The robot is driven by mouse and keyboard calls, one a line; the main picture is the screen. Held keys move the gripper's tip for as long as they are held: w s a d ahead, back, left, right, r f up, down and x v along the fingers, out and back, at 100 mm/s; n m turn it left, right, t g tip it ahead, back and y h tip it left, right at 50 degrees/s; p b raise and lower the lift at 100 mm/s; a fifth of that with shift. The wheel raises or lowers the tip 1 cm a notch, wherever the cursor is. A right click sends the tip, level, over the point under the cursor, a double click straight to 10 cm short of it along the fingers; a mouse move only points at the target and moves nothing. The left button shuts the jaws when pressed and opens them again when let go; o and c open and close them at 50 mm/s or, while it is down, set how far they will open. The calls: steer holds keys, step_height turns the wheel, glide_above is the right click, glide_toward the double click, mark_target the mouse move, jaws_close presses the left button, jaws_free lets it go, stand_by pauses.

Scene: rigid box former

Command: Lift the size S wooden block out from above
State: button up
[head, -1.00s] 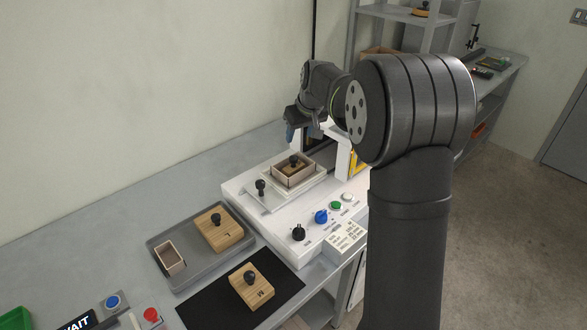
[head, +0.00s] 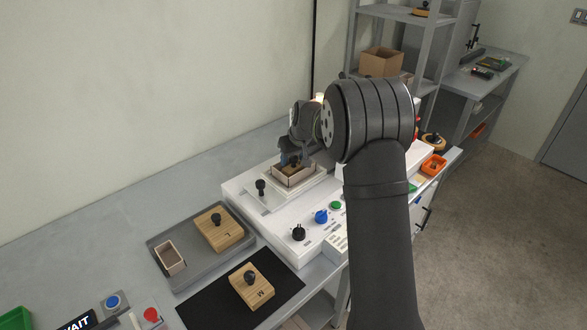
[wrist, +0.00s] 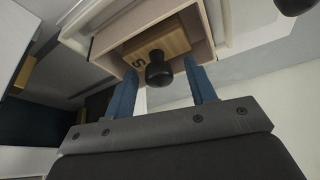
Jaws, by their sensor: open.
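The size S wooden block (wrist: 172,45) sits inside an open-topped box (wrist: 198,22) on the white machine. The wrist view shows its S marking and its black knob (wrist: 158,72). In the head view the box (head: 281,176) is on the machine's raised plate, and my gripper (head: 291,160) is directly above it. In the wrist view my gripper (wrist: 165,90) is open, with one blue finger on each side of the knob. The fingers appear apart from the knob; their exact height over the block is hard to tell.
The white machine (head: 240,190) has a black-knobbed slide (head: 261,187) left of the box and coloured knobs in front. A grey tray (head: 190,277) holds the L block (head: 220,236) and a small empty box (head: 169,256). The M block (head: 251,292) lies on a black mat (head: 205,302).

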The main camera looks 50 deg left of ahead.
steer(key=c, duration=1.1)
